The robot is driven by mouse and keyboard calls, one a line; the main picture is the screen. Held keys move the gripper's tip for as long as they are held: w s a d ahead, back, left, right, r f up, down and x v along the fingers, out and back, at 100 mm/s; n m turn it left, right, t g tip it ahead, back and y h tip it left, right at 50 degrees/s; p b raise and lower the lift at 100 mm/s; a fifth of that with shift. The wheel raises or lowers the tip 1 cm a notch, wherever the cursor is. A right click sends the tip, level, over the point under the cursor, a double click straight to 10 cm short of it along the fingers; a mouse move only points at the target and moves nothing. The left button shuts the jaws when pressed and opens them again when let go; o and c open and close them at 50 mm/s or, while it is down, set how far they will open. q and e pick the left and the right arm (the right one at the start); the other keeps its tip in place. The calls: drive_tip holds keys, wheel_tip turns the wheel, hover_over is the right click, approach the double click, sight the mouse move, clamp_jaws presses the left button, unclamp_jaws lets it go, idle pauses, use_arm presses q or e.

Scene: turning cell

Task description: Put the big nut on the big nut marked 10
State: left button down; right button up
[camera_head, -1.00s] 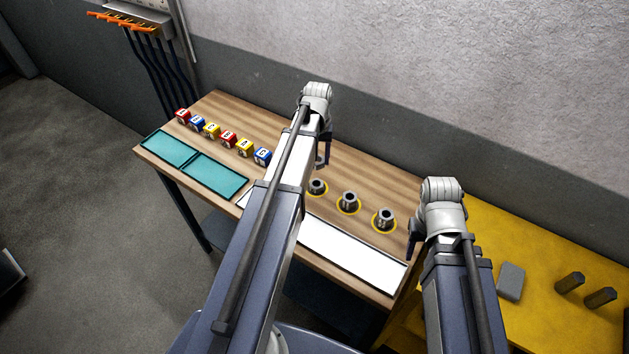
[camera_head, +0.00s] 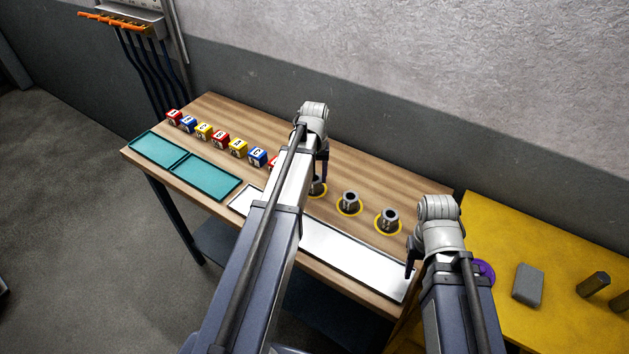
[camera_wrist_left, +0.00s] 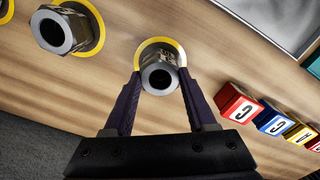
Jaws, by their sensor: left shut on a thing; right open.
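My left gripper (camera_head: 322,181) is shut on a grey metal nut (camera_wrist_left: 160,74), seen between its fingers in the left wrist view. The nut is over the leftmost yellow ring in the head view, where another nut stood before; whether the two touch cannot be told. Two more nuts stand on yellow rings to the right, a middle one (camera_head: 349,201) and a right one (camera_head: 388,219). Number marks are too small to read. My right gripper (camera_head: 411,262) is open and empty near the table's right end.
Several lettered cubes (camera_head: 220,139) stand in a row at the left, with teal trays (camera_head: 157,149) in front. A long white tray (camera_head: 350,255) lies along the front edge. A yellow surface (camera_head: 530,250) at the right holds a grey block (camera_head: 528,285) and dark posts (camera_head: 593,284).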

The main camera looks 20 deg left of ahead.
use_arm(q)
drive_tip(key=shift+r, duration=0.1)
drive_tip(key=shift+f, duration=0.25)
use_arm(e)
drive_tip(key=shift+f, duration=0.15)
use_arm(q)
drive_tip(key=shift+c, duration=1)
unclamp_jaws()
drive_tip(key=shift+r, duration=0.1)
wheel_tip(320, 180, up, 12)
drive_tip(key=p, duration=1.2)
drive_tip(key=s+d+m, duration=0.4)
drive_tip(key=s+d, duration=0.5)
drive_tip(key=d, duration=0.2)
drive_tip(key=s+d+m+y, duration=0.1)
drive_tip(key=s+d+m, duration=0.3)
drive_tip(key=s+d, duration=0.5)
drive_tip(key=d, duration=0.3)
drive_tip(key=shift+s+d+r, duration=0.15)
drive_tip(key=shift+d+r, duration=0.05)
drive_tip(key=shift+d, duration=0.1)
use_arm(e)
wheel_tip(320, 180, up, 12)
drive_tip(key=shift+r, duration=0.2)
